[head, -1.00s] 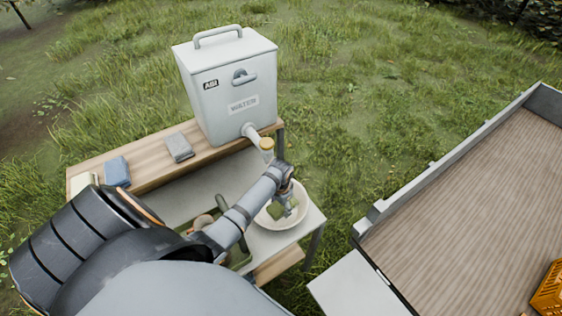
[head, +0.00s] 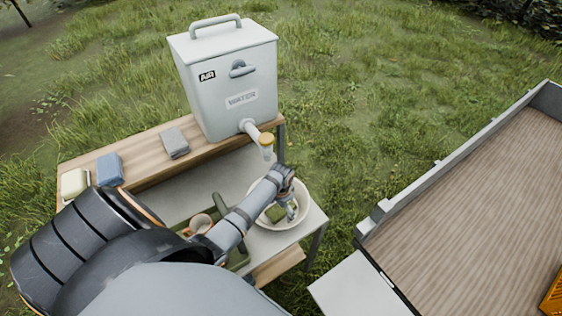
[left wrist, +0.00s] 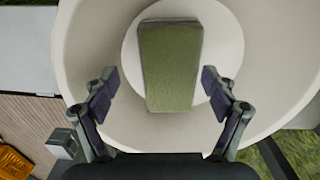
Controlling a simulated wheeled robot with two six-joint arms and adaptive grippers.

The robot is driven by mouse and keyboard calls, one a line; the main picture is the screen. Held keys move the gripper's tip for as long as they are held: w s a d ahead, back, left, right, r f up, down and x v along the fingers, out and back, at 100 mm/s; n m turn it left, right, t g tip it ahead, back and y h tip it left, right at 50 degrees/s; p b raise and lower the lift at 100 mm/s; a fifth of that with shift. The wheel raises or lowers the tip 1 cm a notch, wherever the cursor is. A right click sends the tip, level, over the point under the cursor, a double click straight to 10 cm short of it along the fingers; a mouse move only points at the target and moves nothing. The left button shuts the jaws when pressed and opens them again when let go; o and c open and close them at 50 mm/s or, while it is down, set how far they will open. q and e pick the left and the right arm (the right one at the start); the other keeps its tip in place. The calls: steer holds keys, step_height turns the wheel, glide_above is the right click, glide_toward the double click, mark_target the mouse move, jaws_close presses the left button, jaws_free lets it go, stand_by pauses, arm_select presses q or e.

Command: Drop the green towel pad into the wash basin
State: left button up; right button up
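The green towel pad (left wrist: 170,65) lies inside the round white wash basin (left wrist: 88,125), over the basin's paler round floor. My left gripper (left wrist: 159,92) is open above the basin. Its two fingers stand to either side of the pad with a clear gap on each side, so nothing is held. In the head view the pad (head: 276,213) shows partly behind my left gripper (head: 291,212), within the rim of the basin (head: 283,227). My right gripper is not in view.
A white water tank (head: 225,85) stands on the wooden shelf, its tap (head: 265,140) just behind the basin. A grey pad (head: 174,143), a blue pad (head: 109,169) and a cream pad (head: 75,184) lie on the shelf. A wooden-floored bed (head: 470,210) with an orange crate (head: 553,298) is at right.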

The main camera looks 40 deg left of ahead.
mark_target(281, 212)
arm_select(q)
steer(key=shift+r, duration=0.15)
step_height(281, 212, up, 13)
steer(key=b, duration=0.1)
stand_by(0.3)
steer(key=shift+f, duration=0.25)
